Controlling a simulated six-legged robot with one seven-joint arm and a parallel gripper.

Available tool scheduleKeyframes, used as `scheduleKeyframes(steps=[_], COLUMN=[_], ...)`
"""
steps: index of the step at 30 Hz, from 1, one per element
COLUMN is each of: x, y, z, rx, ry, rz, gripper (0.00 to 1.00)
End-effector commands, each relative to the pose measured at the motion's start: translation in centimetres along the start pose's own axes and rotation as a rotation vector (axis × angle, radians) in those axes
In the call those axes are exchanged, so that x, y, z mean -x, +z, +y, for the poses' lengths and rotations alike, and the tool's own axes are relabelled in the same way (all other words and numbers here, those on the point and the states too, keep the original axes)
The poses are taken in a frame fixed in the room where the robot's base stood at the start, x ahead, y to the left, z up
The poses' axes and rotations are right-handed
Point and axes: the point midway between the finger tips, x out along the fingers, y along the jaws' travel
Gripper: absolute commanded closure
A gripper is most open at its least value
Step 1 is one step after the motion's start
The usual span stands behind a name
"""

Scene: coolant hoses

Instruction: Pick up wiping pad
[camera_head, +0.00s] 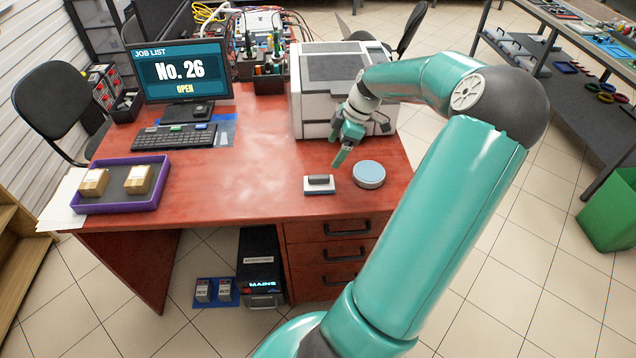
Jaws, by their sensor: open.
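The wiping pad appears to be the small block (319,186) with a dark grip on top and a pale base. It lies flat near the front right edge of the red desk (240,175). A round, low tin-like disc (369,173) with a light blue top sits just right of it. My gripper (342,158) is open and empty, above and slightly right of the pad, with its teal fingers pointing down. It looks apart from the pad. The exact gap between the fingers is hard to see from here.
A white boxy machine (328,88) stands right behind my gripper. A purple tray (122,205) with two small boxes is at the desk's left, with a keyboard (175,136) and monitor (183,72) behind. The desk's middle is clear, with pale smears.

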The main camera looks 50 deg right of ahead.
Motion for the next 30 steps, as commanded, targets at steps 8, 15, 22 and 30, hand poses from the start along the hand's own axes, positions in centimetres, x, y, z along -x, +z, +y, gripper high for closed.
scheduleKeyframes(steps=[8, 15, 22, 30], x=[-4.1, -8.0, -9.5, -13.4], y=[0.1, 0.1, 0.2, 0.3], z=[0.0, 0.0, 0.1, 0.1], rx=[0.007, 0.004, 0.005, 0.004], ry=[-0.002, 0.0, 0.0, 0.0], rz=[0.008, 0.006, 0.006, 0.006], gripper=[0.15, 0.15, 0.15, 0.15])
